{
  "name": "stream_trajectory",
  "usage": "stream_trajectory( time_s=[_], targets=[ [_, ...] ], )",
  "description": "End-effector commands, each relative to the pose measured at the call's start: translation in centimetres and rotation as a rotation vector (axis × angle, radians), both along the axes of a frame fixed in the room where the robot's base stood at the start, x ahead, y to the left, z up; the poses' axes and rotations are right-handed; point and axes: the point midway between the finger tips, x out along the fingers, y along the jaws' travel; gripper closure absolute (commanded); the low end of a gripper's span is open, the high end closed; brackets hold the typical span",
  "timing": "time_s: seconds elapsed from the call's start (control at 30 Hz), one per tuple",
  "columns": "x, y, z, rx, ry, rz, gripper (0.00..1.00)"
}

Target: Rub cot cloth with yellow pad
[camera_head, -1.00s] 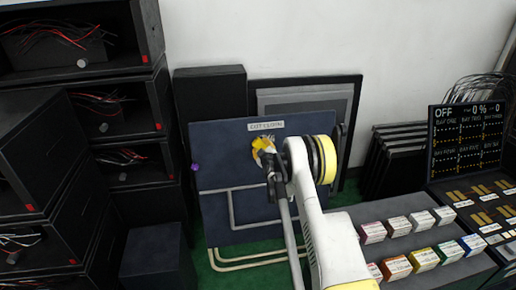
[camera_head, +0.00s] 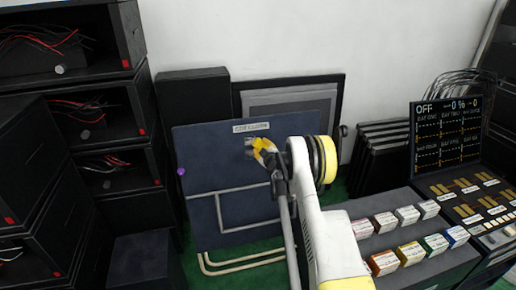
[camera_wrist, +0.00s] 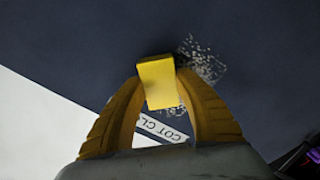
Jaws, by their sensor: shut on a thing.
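The cot cloth (camera_head: 205,165) is a dark blue upright panel with a white label at its top. A pale speckled patch (camera_wrist: 206,62) shows on it near the label; in the head view it lies just left of my fingers. My gripper (camera_head: 263,149) has yellow fingers and is in front of the upper part of the cloth. It is shut on the yellow pad (camera_wrist: 158,82), a small block between the fingertips. In the wrist view the pad's far end is at the patch's left edge, over a dark shadow. I cannot tell whether it touches the cloth.
Black shelves with red wires (camera_head: 95,115) stand at the left. Framed panels (camera_head: 292,100) lean on the wall behind the cloth. A rack of small coloured boxes (camera_head: 410,258) and a control desk with a display (camera_head: 458,135) stand at the right.

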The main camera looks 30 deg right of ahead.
Motion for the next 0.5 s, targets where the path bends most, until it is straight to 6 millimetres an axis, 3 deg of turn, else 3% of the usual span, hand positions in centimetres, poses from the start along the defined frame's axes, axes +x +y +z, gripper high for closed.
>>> stream_trajectory(
  time_s=[0.5],
  targets=[
    [-0.7, -3.5, 0.0, 0.000, -0.001, -0.001, 0.89]
  ],
)
